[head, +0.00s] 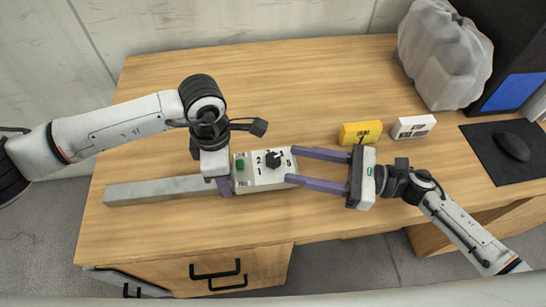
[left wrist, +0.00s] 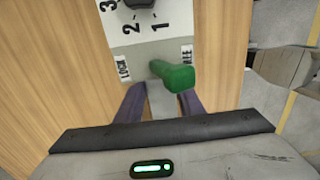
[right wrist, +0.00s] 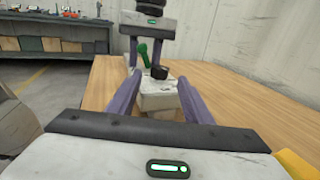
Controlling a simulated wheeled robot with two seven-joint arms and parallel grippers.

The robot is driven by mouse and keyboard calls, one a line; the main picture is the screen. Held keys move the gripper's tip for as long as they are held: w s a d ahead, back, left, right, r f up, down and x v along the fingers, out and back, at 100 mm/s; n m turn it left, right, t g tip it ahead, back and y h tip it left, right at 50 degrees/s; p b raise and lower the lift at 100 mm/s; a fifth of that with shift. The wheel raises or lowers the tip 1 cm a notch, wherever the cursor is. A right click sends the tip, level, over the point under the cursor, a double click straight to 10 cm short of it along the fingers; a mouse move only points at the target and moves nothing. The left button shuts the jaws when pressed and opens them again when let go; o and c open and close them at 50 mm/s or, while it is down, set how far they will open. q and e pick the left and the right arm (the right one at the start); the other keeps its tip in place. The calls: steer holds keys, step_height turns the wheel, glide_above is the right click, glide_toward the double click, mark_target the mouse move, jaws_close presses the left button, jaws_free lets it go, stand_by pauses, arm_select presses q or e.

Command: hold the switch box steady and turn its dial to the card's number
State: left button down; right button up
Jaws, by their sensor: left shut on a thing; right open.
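The switch box (head: 262,183) is a pale box lying on the table, with printed numbers, a black dial (head: 273,160) and a green lever (head: 241,164). In the left wrist view, the lever (left wrist: 172,76) stands between the LOCK label and another partly readable label. My left gripper (head: 224,187) is shut on a narrow grey part at the box's left end. My right gripper (head: 291,165) is open, its purple fingertips just right of the dial. In the right wrist view, the dial (right wrist: 159,72) shows between the fingers. I cannot tell which number the dial points at.
A long grey bar (head: 150,190) lies left of the box. A yellow block (head: 360,133) and a white card-like block (head: 413,127) stand behind the right gripper; their print is unreadable. A grey bag (head: 442,55), a monitor and a mouse (head: 512,147) are at right.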

mark_target(273, 157)
steer(key=x, duration=0.6)
steer(key=shift+w+a, duration=0.1)
steer(key=shift+a, duration=0.2)
steer(key=c, duration=1.1)
steer(key=shift+o, duration=0.2)
steer(key=shift+w, duration=0.1)
